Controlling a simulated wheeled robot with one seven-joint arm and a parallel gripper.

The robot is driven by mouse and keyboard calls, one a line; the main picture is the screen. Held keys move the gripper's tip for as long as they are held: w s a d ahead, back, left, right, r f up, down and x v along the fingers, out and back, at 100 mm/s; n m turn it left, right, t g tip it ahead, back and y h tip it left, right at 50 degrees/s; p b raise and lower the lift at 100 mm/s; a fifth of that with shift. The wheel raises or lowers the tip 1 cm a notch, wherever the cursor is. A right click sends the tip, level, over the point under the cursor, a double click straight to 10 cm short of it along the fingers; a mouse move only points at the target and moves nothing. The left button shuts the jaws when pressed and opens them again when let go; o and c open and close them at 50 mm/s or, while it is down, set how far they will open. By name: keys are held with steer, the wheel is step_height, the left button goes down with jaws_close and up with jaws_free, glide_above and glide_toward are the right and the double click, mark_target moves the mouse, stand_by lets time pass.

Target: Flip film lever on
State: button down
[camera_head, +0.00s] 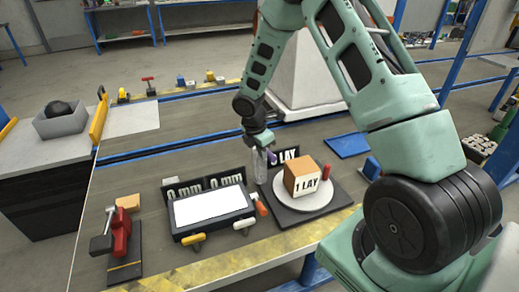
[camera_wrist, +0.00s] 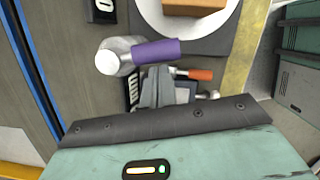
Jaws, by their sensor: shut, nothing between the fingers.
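A purple lever (camera_wrist: 156,52) sticks out sideways from a silver upright post (camera_wrist: 110,58) in the wrist view. No label on it is readable, so I cannot tell for sure that it is the film lever. In the head view the purple part (camera_head: 271,157) and the post (camera_head: 260,174) stand just left of the turntable. My gripper (camera_wrist: 160,74) is shut and empty, its grey fingertips close to the purple lever's lower edge in the wrist view. I cannot tell whether they touch. In the head view my gripper (camera_head: 262,149) partly hides the post's top.
A white-screened panel (camera_head: 211,206) with yellow, white and orange levers stands left. A red clamp (camera_head: 121,231) is far left.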

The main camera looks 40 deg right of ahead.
mark_target(271, 153)
steer(key=d+n+p, duration=0.1)
steer(key=n, duration=0.1)
steer(key=s+d+n+t+p, duration=0.1)
steer(key=d+n+p, duration=0.1)
steer(key=n, duration=0.1)
steer(key=shift+r, duration=0.15)
steer(key=d+n+p, duration=0.2)
steer(key=n, duration=0.1)
steer(key=shift+w+t+y+p, duration=0.15)
steer(key=shift+t+y+p, duration=0.15)
steer(key=shift+p, duration=0.1)
steer(key=shift+d, duration=0.2)
steer(key=shift+a, duration=0.15)
